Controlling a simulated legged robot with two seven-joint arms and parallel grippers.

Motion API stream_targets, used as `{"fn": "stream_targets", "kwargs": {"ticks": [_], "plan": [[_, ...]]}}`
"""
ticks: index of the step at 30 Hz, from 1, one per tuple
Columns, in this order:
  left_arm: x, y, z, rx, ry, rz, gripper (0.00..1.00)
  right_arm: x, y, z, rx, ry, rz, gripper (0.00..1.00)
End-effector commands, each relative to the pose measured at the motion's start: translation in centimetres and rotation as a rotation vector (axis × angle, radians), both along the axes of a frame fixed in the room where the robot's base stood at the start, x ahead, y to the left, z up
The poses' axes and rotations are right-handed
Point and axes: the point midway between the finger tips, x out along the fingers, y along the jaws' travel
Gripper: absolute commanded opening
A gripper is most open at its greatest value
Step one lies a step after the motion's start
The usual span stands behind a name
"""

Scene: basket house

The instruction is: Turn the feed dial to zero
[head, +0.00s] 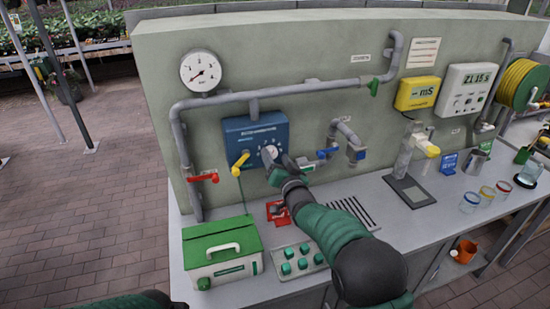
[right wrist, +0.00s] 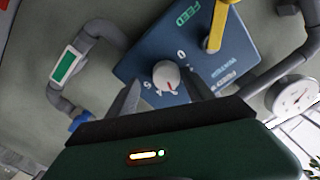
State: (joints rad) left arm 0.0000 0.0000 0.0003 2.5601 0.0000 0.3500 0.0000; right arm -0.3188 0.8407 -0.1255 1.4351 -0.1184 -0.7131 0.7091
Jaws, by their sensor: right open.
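The feed dial is a round whitish knob (head: 269,153) on the blue panel (head: 242,137) fixed to the wall. In the right wrist view the knob (right wrist: 165,72) carries a red mark near its lower edge. The figures 0 and 5 are printed beside it on the blue panel (right wrist: 150,50), and the mark does not line up with the 0. My right gripper (head: 276,166) is at the dial, partly hiding it. In the right wrist view my right gripper (right wrist: 164,80) is open, one finger on each side of the knob, with gaps showing. My left gripper is out of view.
A yellow lever (head: 241,162) sits on the panel left of the dial. A red-handled valve (head: 203,178) and blue-handled valve (head: 328,153) flank the panel. A green-lidded box (head: 222,249) and green-button block (head: 299,262) stand on the bench below.

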Motion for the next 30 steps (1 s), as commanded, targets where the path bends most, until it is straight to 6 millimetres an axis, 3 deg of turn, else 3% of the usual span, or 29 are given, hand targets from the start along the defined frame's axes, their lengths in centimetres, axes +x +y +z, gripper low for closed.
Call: {"fn": "stream_targets", "kwargs": {"ticks": [2, 15, 30], "plan": [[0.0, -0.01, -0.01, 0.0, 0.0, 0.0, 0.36, -0.05, 0.41, 0.0, -0.001, 0.0, 0.001, 0.59], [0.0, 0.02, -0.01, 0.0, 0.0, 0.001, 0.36, -0.05, 0.63, -0.06, -0.002, 0.0, 0.005, 0.02], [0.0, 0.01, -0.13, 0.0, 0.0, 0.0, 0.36, -0.02, 0.43, -0.01, -0.01, -0.003, 0.001, 0.0]]}}
